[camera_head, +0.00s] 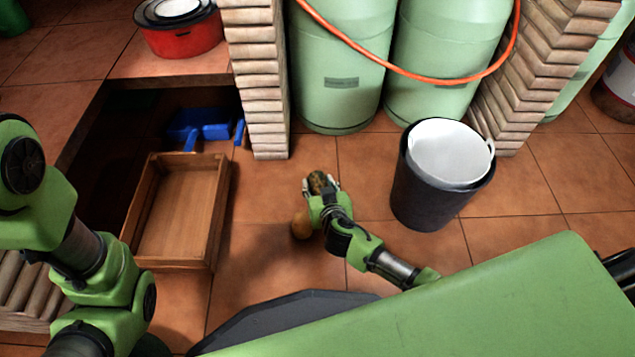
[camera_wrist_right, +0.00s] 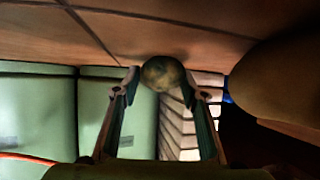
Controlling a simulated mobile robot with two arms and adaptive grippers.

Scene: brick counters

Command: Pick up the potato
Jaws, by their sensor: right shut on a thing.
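The potato (camera_head: 317,181), a mottled yellow-brown lump, is between the fingertips of my right gripper (camera_head: 320,187) in the head view, low over or on the tiled floor. The right wrist view shows the potato (camera_wrist_right: 162,73) at the tips of the right gripper (camera_wrist_right: 165,85), a finger on each side; the gripper is shut on it. I cannot tell whether the potato still touches the floor. A smooth orange-brown rounded thing (camera_head: 301,225) lies beside the gripper; it looms large at the right of the wrist view (camera_wrist_right: 270,80). My left arm shows at the left, its gripper out of view.
An empty wooden crate (camera_head: 222,215) stands to the left, with a blue thing (camera_head: 205,123) behind it. A dark bucket with a white liner (camera_head: 430,185) stands to the right. Green gas cylinders (camera_head: 340,60) and brick pillars (camera_head: 255,90) are behind. Floor between crate and bucket is mostly clear.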

